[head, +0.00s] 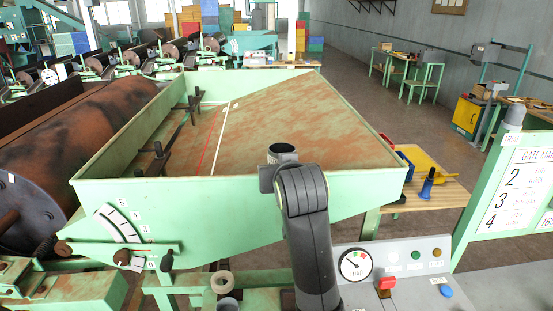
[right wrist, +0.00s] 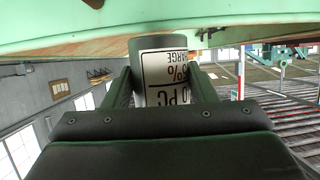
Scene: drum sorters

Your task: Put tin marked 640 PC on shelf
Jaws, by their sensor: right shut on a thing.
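The tin (right wrist: 165,58) is a grey cylinder with a white label in the right wrist view. The label is upside down there; "0 PC", a percent sign and "RGE" can be read, and the rest is hidden. My right gripper (right wrist: 163,88) is shut on the tin, one finger on each side. In the head view my right arm rises from the bottom centre in front of the green tray, and its fingers cannot be made out. A dark round rim shows by my wrist; I cannot tell if it is the tin. My left gripper is out of view. I cannot pick out a shelf.
A big green tray (head: 235,192) with a rusty floor fills the middle, beside a rusty drum (head: 95,125). A control panel (head: 410,258) with a gauge stands front right. A wooden bench (head: 447,190) and a gate sign (head: 522,185) are at the right.

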